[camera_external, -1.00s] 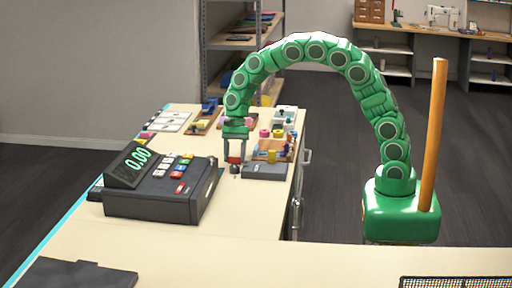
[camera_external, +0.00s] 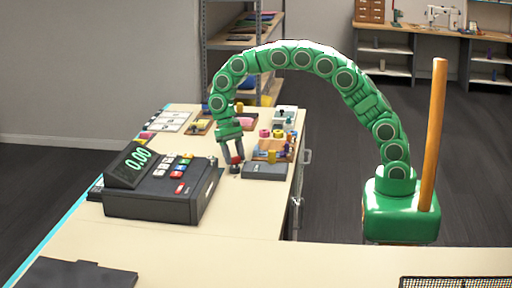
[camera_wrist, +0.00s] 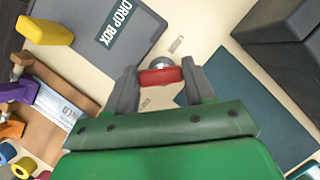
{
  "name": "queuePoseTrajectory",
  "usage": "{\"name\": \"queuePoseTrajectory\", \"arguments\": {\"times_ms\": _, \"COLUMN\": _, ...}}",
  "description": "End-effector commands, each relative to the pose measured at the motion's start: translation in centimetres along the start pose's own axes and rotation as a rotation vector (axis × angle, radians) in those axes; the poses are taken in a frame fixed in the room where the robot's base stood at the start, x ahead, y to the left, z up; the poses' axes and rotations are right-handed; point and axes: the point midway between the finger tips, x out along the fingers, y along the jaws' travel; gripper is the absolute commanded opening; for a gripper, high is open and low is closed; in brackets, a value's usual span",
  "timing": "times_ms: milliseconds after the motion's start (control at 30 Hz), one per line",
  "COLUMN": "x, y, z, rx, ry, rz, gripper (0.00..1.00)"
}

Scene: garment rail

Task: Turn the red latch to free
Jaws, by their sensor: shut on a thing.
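The red latch (camera_external: 237,160) is a small red piece on a dark base, on the counter just right of the cash register. My gripper (camera_external: 234,157) reaches down to it, tilted, with its fingers on either side of the red piece. In the wrist view the red latch (camera_wrist: 160,77) sits between the two grey fingers of my gripper (camera_wrist: 160,71), which are shut on it. A round metal part shows just beyond the red piece. The latch's lower part is too small to make out.
A black cash register (camera_external: 160,190) stands close on the left. A grey drop box (camera_wrist: 100,38) and a yellow block (camera_wrist: 45,30) lie close by. A brown board (camera_wrist: 60,115) with coloured pieces is near the box. The counter's front is mostly clear.

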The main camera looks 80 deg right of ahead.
Motion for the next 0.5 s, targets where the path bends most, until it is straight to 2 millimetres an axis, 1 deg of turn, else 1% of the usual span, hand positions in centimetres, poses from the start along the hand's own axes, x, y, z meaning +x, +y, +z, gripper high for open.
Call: {"name": "queuePoseTrajectory", "arguments": {"times_ms": 500, "x": -0.04, "y": -0.23, "z": -0.04, "rx": -0.436, "ry": 0.004, "rz": 0.181, "gripper": 0.23}}
